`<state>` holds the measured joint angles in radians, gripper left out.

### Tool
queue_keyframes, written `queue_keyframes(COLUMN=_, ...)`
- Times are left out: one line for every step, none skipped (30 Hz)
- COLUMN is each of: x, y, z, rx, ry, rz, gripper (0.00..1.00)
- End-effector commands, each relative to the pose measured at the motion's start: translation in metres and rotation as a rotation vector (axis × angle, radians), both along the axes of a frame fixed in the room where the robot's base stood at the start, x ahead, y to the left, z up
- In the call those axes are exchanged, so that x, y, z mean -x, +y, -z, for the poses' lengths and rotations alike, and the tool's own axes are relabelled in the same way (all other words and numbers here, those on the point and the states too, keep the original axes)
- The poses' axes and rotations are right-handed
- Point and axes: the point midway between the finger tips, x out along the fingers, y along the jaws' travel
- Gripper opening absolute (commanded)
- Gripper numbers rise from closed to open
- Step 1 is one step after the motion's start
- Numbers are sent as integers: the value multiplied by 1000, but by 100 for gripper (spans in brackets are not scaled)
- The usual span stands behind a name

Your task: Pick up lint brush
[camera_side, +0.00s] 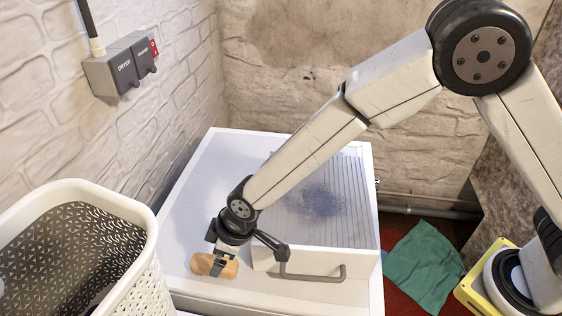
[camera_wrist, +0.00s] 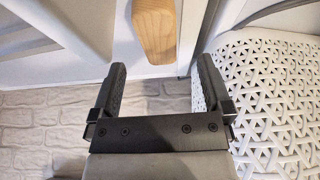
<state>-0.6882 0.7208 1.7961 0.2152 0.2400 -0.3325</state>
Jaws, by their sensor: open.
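The lint brush shows as a light wooden body (camera_side: 213,266) lying on the white machine top near its front left edge. In the wrist view its wooden end (camera_wrist: 154,30) lies just beyond the fingertips, roughly centred between them. My gripper (camera_side: 217,264) is right at the brush in the side view, with one finger in front of the wood. In the wrist view my gripper (camera_wrist: 161,68) is open, and nothing is between its fingers. The brush's bristles are not visible, and the far end of the wood is cut off in the wrist view.
A lint screen (camera_side: 345,190) with a bluish lint patch and a grey handle (camera_side: 313,273) lies right of the brush. A white perforated basket (camera_side: 140,285) stands at left, close to my gripper in the wrist view (camera_wrist: 270,85). A green cloth (camera_side: 424,264) lies on the red floor.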

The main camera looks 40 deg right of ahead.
Motion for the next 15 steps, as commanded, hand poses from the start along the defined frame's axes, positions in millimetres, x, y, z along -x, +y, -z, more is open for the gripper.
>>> queue_keyframes(x=-1, y=1, z=4, rx=1, ry=1, rz=0, gripper=100)
queue_keyframes(x=-1, y=2, z=6, rx=1, ry=1, rz=0, gripper=100)
queue_keyframes(x=-2, y=2, z=8, rx=1, ry=1, rz=0, gripper=100)
queue_keyframes(x=-2, y=3, z=10, rx=1, ry=1, rz=0, gripper=100)
queue_keyframes(x=-2, y=3, z=11, rx=1, ry=1, rz=0, gripper=100)
queue_keyframes(x=-3, y=3, z=11, rx=1, ry=1, rz=0, gripper=100)
queue_keyframes(x=-3, y=3, z=12, rx=1, ry=1, rz=0, gripper=100)
queue_keyframes(x=-3, y=3, z=12, rx=1, ry=1, rz=0, gripper=100)
queue_keyframes(x=-3, y=4, z=12, rx=0, ry=0, rz=0, gripper=100)
queue_keyframes(x=-3, y=4, z=12, rx=0, ry=0, rz=0, gripper=100)
queue_keyframes(x=-3, y=4, z=12, rx=0, ry=0, rz=0, gripper=100)
queue_keyframes(x=-3, y=4, z=12, rx=0, ry=0, rz=0, gripper=100)
queue_keyframes(x=-3, y=4, z=12, rx=0, ry=0, rz=0, gripper=100)
queue_keyframes(x=-4, y=4, z=13, rx=0, ry=0, rz=0, gripper=100)
queue_keyframes(x=-4, y=4, z=14, rx=0, ry=0, rz=0, gripper=100)
